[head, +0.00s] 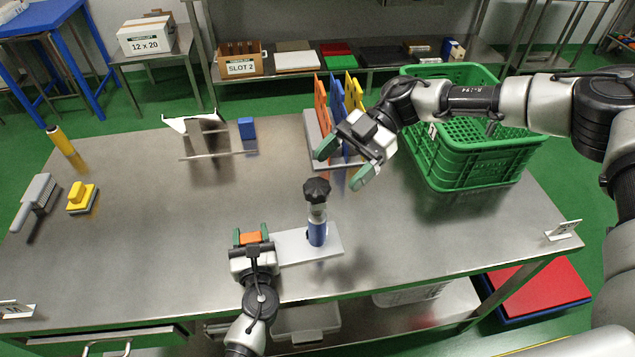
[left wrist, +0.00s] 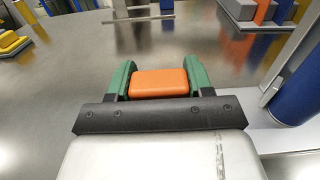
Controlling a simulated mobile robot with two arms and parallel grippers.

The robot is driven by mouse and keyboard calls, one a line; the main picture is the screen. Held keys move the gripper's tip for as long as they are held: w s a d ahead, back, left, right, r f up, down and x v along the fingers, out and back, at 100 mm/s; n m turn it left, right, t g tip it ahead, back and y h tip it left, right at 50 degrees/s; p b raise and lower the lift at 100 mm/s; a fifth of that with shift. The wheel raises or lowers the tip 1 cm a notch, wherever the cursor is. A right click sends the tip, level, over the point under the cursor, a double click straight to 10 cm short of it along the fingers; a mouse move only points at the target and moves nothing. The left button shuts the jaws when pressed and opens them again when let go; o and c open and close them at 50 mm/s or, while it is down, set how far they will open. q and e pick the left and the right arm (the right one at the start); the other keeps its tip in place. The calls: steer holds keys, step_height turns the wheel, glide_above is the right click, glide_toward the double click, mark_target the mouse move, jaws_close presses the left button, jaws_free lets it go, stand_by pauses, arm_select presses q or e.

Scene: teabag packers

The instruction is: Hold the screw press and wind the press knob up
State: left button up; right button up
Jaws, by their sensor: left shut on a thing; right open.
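The screw press stands on the steel table, with a white base plate (head: 328,243), a blue column (head: 317,233) and a dark press knob (head: 316,188) on top. An orange block (head: 251,238) is at the left end of the base plate. My left gripper (head: 252,237) is shut on the orange block, and its green fingers are on both sides of it in the left wrist view (left wrist: 160,82). The blue column also shows at the right of that view (left wrist: 297,90). My right gripper (head: 345,162) is open and empty, above and to the right of the knob.
A rack with orange, blue and yellow dividers (head: 320,104) stands behind my right gripper. A green crate (head: 465,165) is at the right. The table's middle left is clear.

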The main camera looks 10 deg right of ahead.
mark_target(319, 186)
steer(key=s+d+f+m+t+y, duration=0.1)
steer(key=s+d+m+t+y, duration=0.15)
steer(key=d+m+t, duration=0.55)
steer(key=w+a+f+m, duration=0.1)
steer(key=a, duration=0.3)
steer(key=w+a+f+t, duration=0.1)
steer(key=a+f, duration=0.1)
steer(key=a, duration=0.2)
steer(key=w+a+f+m+t+h, duration=0.1)
steer(key=a, duration=0.3)
steer(key=shift+a+f+m, duration=0.2)
steer(key=shift+f+m, duration=0.1)
steer(key=shift+f, duration=0.1)
steer(key=c, duration=0.9)
